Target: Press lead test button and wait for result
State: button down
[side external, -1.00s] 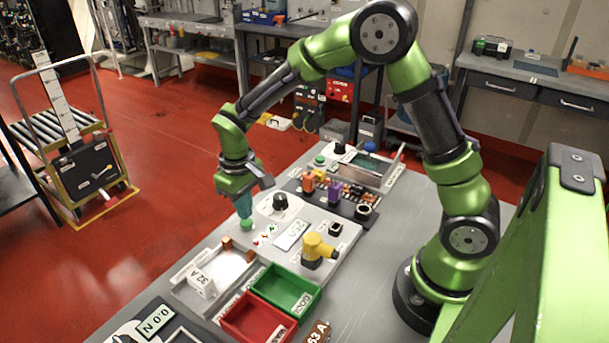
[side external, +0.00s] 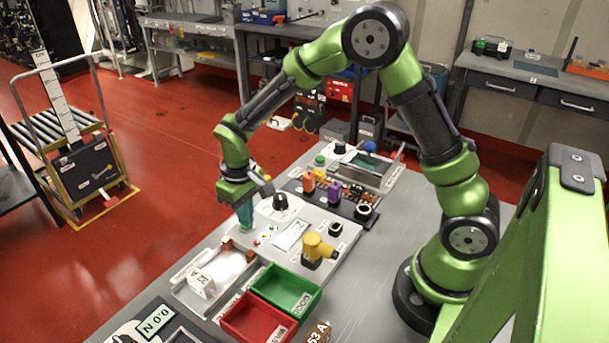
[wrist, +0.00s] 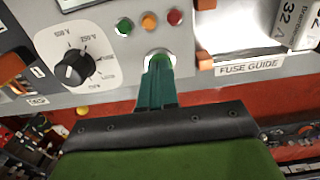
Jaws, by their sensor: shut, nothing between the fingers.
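My gripper (side external: 245,222) is shut and empty, pointing down at the tester panel. In the wrist view its green fingertips (wrist: 158,64) are on a round button (wrist: 157,54) with a pale rim and some green showing. The fingers hide most of it; I cannot tell how far it is pushed in. Behind the button are a green lamp (wrist: 125,26), an orange lamp (wrist: 149,22) and a red lamp (wrist: 175,17). A display (side external: 291,235) sits on the panel; its reading is too small to make out.
A black rotary knob (wrist: 75,68) on a white dial stands beside the fingers. A yellow plug-like part (side external: 318,249), a fuse guide tray (side external: 232,262), a green bin (side external: 287,288) and a red bin (side external: 258,318) are nearby.

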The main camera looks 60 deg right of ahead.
jog(key=shift+f, duration=0.1)
jog(key=shift+r, duration=3.05)
jog(key=shift+s+f, duration=0.2)
jog(key=shift+f, duration=0.1)
jog(key=s+d+r+m+t+y, duration=0.2)
jog(key=s+r+t, duration=0.5)
jog(key=s+r, duration=0.8)
jog(key=s+d+m, duration=0.1)
jog(key=s+m, duration=0.1)
jog(key=shift+s, duration=0.4)
